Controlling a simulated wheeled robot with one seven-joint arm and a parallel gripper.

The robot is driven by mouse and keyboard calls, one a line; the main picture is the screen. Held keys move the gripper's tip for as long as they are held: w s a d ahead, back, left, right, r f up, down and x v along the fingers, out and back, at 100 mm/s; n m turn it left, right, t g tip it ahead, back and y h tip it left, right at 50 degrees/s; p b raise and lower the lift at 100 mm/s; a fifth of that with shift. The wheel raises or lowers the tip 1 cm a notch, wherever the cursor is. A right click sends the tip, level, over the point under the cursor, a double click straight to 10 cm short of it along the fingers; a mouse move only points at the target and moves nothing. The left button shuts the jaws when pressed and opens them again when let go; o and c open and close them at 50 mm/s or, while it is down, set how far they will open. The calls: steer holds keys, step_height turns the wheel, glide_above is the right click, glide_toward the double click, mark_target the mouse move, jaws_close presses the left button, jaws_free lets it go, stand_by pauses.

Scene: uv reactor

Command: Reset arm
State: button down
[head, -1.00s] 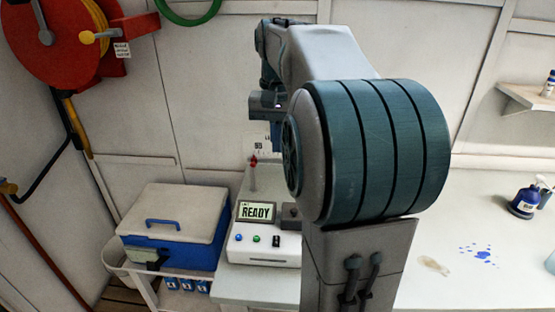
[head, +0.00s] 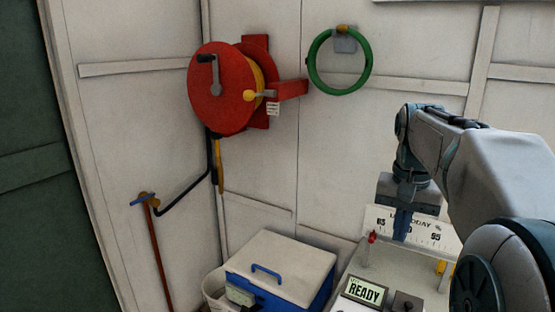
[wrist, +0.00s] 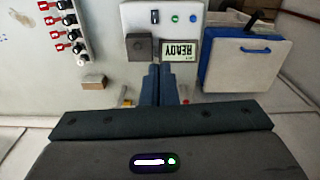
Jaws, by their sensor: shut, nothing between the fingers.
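My gripper (head: 402,224) hangs from my arm at the right of the head view, fingers pointing down. It is in front of a white plate with a printed scale. In the wrist view my gripper (wrist: 160,70) shows two dark blue fingers pressed together with nothing between them. Beyond the fingertips is a white control box with a READY display (wrist: 180,50), a grey block, and blue and green buttons. The READY display (head: 364,290) also shows at the bottom of the head view. I cannot see the gripper touching anything.
A blue cool box (head: 280,270) with a white lid stands left of the control box. A red hose reel (head: 222,90) and green hose ring (head: 340,88) hang on the wall.

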steer(key=s+a+f+n+t, duration=0.3)
steer(key=s+a+f+n, duration=0.2)
steer(key=s+a+f, duration=0.6)
steer(key=s+f, duration=0.1)
steer(key=s, duration=0.2)
steer(key=shift+s+a+f+n, duration=0.15)
steer(key=shift+a+f+n, duration=0.1)
steer(key=shift+a+n, duration=0.15)
